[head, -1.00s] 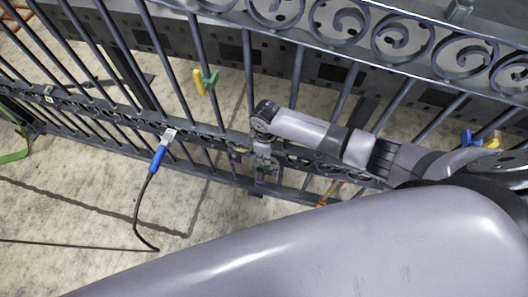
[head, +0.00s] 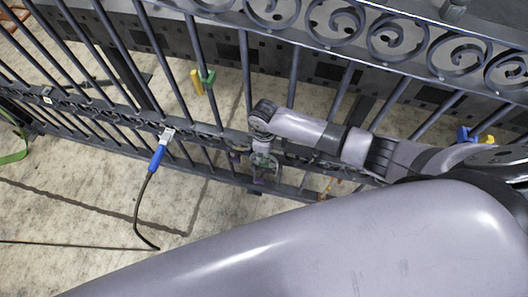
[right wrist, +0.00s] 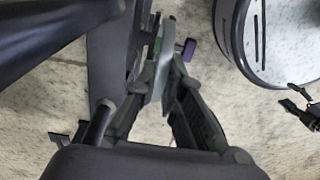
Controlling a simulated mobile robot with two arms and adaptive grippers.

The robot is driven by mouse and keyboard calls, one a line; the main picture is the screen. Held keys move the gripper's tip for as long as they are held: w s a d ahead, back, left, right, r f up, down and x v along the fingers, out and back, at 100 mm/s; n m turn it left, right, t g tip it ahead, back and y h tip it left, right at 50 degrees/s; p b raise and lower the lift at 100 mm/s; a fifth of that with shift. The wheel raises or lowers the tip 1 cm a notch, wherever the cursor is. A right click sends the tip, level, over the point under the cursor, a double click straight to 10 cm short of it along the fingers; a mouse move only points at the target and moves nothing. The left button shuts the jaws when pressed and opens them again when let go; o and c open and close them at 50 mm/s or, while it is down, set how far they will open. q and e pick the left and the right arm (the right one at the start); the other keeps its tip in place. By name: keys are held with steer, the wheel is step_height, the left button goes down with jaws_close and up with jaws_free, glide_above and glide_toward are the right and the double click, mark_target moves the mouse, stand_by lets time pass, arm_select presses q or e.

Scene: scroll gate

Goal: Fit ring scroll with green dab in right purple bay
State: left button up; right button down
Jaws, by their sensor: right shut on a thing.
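My right gripper (head: 262,172) hangs at the lower band of the dark metal gate (head: 206,128), small and partly blended with it. In the right wrist view my right gripper (right wrist: 163,92) is shut on a thin grey piece seen nearly edge-on. A green mark on this piece (right wrist: 158,50) suggests the ring scroll with the green dab, but its ring shape is hidden. A purple block (right wrist: 189,49) shows just right of the piece; I cannot tell whether they touch. My left gripper is out of view.
A round, light-topped object (right wrist: 282,40) stands right in the wrist view. Pale floor lies in front.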

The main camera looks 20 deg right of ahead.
steer(key=shift+a+p, duration=0.1)
steer(key=shift+p, duration=0.2)
stand_by(0.4)
steer(key=shift+f+b, duration=0.75)
steer(key=shift+f, duration=0.7)
stand_by(1.4)
steer(key=c, duration=1.6)
jaws_free()
steer(key=shift+c, duration=0.2)
steer(key=shift+r, duration=0.15)
step_height(320, 180, up, 12)
steer(key=shift+f, duration=0.15)
